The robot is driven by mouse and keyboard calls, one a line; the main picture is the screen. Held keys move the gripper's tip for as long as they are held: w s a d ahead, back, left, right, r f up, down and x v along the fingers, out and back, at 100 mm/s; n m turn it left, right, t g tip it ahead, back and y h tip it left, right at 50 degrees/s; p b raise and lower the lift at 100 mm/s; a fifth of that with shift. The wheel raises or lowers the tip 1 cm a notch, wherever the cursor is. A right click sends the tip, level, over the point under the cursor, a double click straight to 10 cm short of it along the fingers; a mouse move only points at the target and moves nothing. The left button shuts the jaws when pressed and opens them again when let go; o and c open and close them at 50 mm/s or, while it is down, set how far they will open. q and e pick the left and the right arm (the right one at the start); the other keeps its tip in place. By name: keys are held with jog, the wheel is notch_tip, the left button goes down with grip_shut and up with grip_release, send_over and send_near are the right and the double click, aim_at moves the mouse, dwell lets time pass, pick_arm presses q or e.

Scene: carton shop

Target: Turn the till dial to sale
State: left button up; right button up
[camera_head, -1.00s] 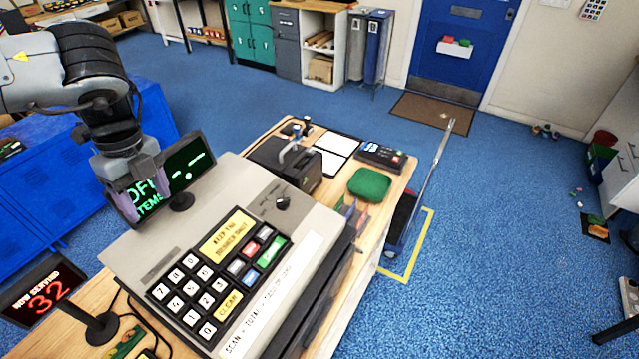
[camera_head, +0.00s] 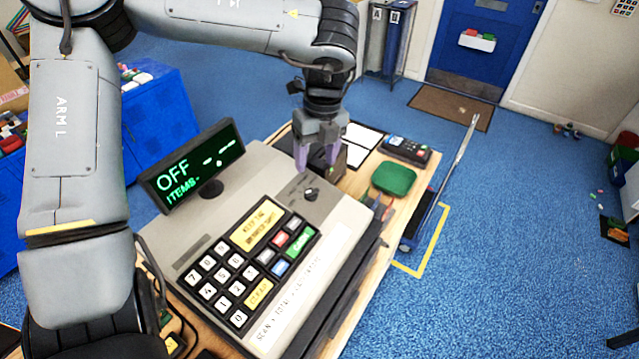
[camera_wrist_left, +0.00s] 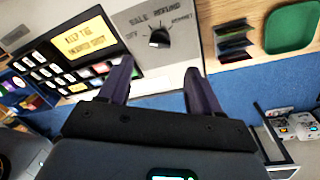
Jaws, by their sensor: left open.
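The till (camera_head: 260,250) is a grey-beige box with a keypad and a yellow label, standing on a wooden counter. Its small black dial (camera_head: 311,194) is at the upper right of the top panel. In the left wrist view the dial (camera_wrist_left: 159,38) has the words OFF, SALE, REFUND and a partly legible fourth word around it. The till display (camera_head: 192,166) reads OFF in green. My left gripper (camera_head: 316,165) is open, its purple fingers pointing down just behind the dial, apart from it. In the wrist view the dial lies beyond the gap between the fingertips. My right gripper is not in view.
A green tray (camera_head: 394,179) and a card terminal (camera_head: 405,150) lie on the counter right of the till. A dark box stands behind the gripper, partly hidden.

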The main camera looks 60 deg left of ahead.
aim_at(312, 191)
pick_arm(q)
jog(key=f, duration=0.5)
jog(key=s+f+p, duration=0.1)
jog(key=f, duration=0.2)
jog(key=shift+f, duration=0.25)
jog(key=shift+c, duration=0.3)
jog(key=c, duration=1)
jog(key=shift+m, duration=0.3)
jog(key=m, duration=0.3)
jog(key=shift+w+g, duration=0.1)
jog(key=shift+g, duration=0.3)
jog(key=shift+m+g+y, duration=0.3)
jog(key=shift+m, duration=1.7)
